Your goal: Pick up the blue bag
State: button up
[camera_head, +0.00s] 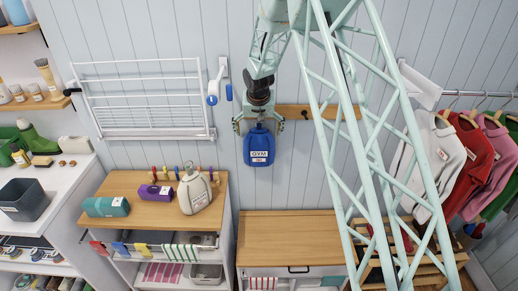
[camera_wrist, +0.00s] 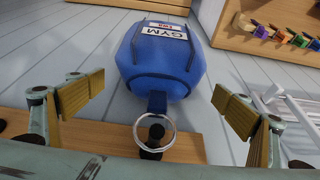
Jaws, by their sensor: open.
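The blue bag (camera_head: 259,147) has a white label reading GYM and hangs against the panelled wall. My gripper (camera_head: 259,120) is at the top of the bag in the head view. In the wrist view my gripper (camera_wrist: 155,105) is open, with one finger on each side of the strap and ring. Gaps show between the fingers and the strap.
A wooden-topped cabinet (camera_head: 290,235) stands below the bag. Left of it, another counter holds a pale jug (camera_head: 194,190) and coloured rolls. A white drying rack (camera_head: 140,100) is on the wall at left. Clothes (camera_head: 480,150) hang at right. My lattice arm covers part of the right side.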

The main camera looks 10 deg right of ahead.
jog(key=shift+x, duration=2)
jog(key=shift+d, duration=0.1)
jog(key=shift+c, duration=0.2)
jog(key=c, duration=1.1)
